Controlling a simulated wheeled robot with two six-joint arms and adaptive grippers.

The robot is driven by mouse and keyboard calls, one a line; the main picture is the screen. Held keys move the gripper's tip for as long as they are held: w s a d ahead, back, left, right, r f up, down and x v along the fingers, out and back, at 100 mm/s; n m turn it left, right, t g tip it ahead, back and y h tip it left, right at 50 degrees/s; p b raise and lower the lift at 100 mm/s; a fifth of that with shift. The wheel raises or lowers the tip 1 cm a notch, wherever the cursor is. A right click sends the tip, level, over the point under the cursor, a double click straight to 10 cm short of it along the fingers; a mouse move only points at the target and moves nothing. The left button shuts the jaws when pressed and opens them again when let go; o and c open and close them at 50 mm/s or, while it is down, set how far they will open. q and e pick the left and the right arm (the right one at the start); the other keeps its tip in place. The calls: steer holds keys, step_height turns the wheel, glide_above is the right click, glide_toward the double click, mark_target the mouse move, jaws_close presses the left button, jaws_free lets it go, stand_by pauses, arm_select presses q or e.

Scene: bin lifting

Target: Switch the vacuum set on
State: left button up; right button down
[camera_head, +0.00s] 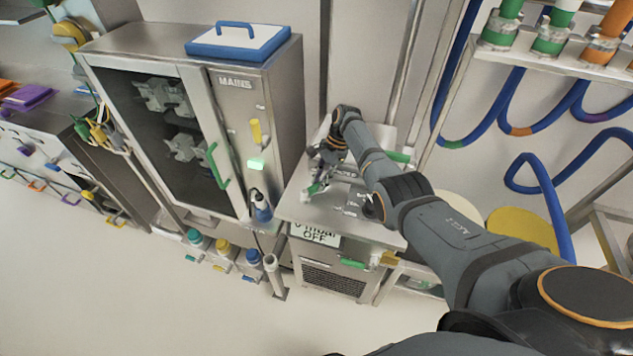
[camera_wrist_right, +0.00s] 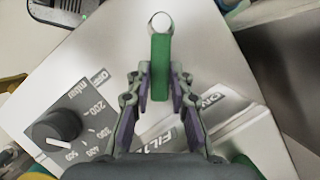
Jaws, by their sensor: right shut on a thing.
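The vacuum set (camera_head: 345,225) is a steel box with a sloped top, and a display on its front reads "OFF". My right gripper (camera_head: 318,180) is over the left part of its top. In the right wrist view my right gripper (camera_wrist_right: 158,85) is shut on a green lever (camera_wrist_right: 160,62) with a round white-tipped end. A printed "ON" shows to the right of the lever. A black knob (camera_wrist_right: 57,125) with an mbar scale and a printed "OFF" is at the left. The lever's base is hidden between the fingers. My left gripper is out of view.
A steel cabinet (camera_head: 285,85) with a glass door and green handle stands left of the vacuum set. Blue hoses (camera_head: 497,125) hang at the right. Bottles with coloured caps (camera_head: 223,250) stand low at the left. The floor in front is clear.

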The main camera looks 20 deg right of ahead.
steer(key=shift+w+r, duration=0.1)
stand_by(0.3)
steer(key=c, duration=1.2)
jaws_free()
steer(key=v, duration=1.1)
steer(key=shift+d+r, duration=0.2)
steer(key=shift+r, duration=0.2)
